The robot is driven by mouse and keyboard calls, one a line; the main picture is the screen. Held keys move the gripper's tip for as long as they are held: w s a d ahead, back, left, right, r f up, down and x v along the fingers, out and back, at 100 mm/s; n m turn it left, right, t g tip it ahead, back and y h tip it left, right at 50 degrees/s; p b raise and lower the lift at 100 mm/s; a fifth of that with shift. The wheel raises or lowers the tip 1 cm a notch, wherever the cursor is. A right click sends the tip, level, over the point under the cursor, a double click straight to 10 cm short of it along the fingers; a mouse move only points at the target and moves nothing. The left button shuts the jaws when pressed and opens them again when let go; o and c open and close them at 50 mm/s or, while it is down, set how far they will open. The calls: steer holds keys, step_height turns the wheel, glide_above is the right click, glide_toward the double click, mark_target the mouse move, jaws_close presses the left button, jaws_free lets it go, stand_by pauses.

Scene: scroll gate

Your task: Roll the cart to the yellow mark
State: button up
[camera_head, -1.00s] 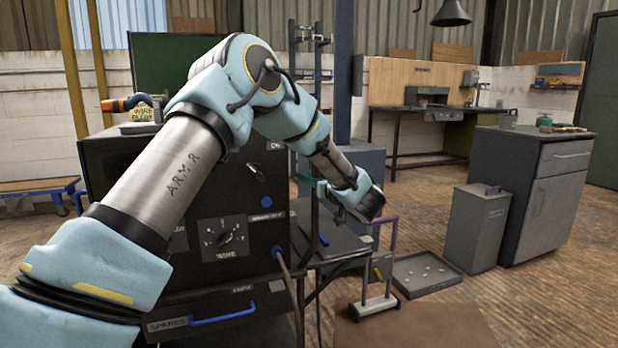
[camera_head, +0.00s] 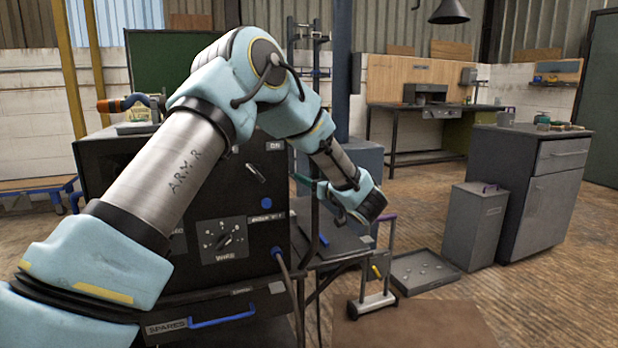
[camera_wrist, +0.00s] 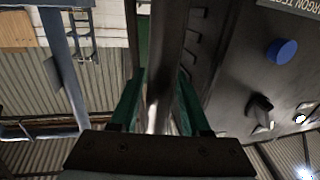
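A small grey upright cart frame (camera_head: 374,302) with a purple top handle stands on the floor at centre right in the head view. A low blue-framed cart (camera_head: 38,188) with a wooden top stands at the far left, partly cut off; I cannot tell which cart is meant. No yellow floor mark is clearly visible. My gripper (camera_head: 374,212) hangs in the air above and near the purple handle, tilted down, beside the black machine. In the wrist view, the green fingers of my gripper (camera_wrist: 158,105) are apart; a dark upright bar shows between them, apparently beyond them.
The black machine (camera_head: 225,240) with knobs and a blue-handled drawer fills the near left. A flat tray (camera_head: 425,272), a grey bin (camera_head: 473,228) and a grey cabinet (camera_head: 530,190) stand right. A brown mat (camera_head: 425,328) lies in front. The floor at lower right is clear.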

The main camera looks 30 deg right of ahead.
steer(key=shift+o, duration=0.7)
steer(key=s, duration=1)
steer(key=shift+s+d, duration=0.4)
steer(key=shift+d, duration=0.05)
